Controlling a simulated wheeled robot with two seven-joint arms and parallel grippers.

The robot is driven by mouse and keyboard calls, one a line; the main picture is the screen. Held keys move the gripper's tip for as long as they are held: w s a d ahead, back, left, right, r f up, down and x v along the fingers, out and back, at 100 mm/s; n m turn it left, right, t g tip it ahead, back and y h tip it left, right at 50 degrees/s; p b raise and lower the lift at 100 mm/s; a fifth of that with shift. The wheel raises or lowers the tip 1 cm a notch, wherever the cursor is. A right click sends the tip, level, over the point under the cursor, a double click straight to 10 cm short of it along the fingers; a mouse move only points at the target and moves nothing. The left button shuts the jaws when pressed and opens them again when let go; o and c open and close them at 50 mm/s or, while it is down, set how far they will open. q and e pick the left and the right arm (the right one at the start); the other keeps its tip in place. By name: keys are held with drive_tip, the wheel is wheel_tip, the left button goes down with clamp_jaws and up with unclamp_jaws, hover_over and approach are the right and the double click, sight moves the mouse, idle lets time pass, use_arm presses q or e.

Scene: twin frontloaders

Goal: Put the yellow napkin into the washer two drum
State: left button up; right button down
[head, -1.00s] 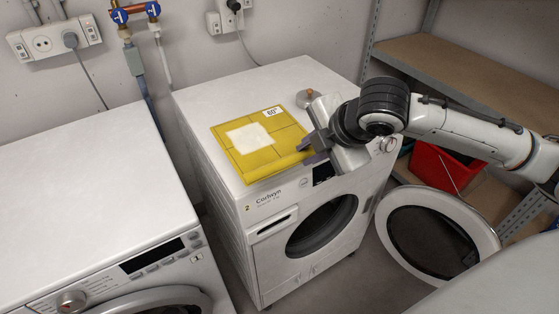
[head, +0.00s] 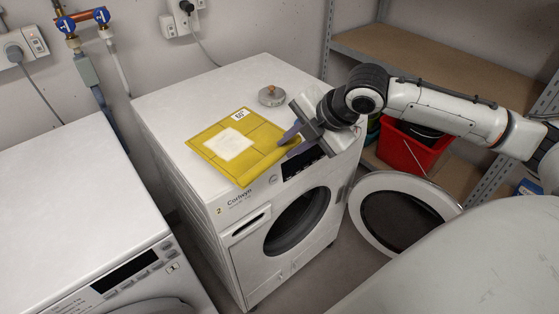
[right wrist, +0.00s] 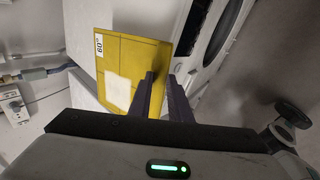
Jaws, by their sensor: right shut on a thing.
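The yellow napkin (head: 202,139) has a pale square and a "60°" tag. It lies on the top of washer two (head: 210,88), near its front edge. My right gripper (head: 288,143) is at the napkin's right front corner, its purple fingers shut on the napkin's edge. The right wrist view shows the napkin (right wrist: 131,55) spread out beyond the fingers (right wrist: 161,82). Washer two's round door (head: 408,213) stands open to the right, and its dark drum (head: 297,222) is open at the front. My left gripper is not in view.
A round metal object (head: 272,95) sits on washer two behind my right gripper. Another washer (head: 80,190) stands at the left. A red bucket (head: 405,150) and shelves (head: 430,60) are at the right. The floor before washer two is partly clear.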

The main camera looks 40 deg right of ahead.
wheel_tip(320, 180, down, 5)
drive_tip(key=shift+f+p, duration=0.2)
drive_tip(key=shift+p, duration=0.3)
drive_tip(key=c, duration=2.1)
unclamp_jaws()
drive_tip(key=shift+f, duration=0.15)
drive_tip(key=o, duration=0.5)
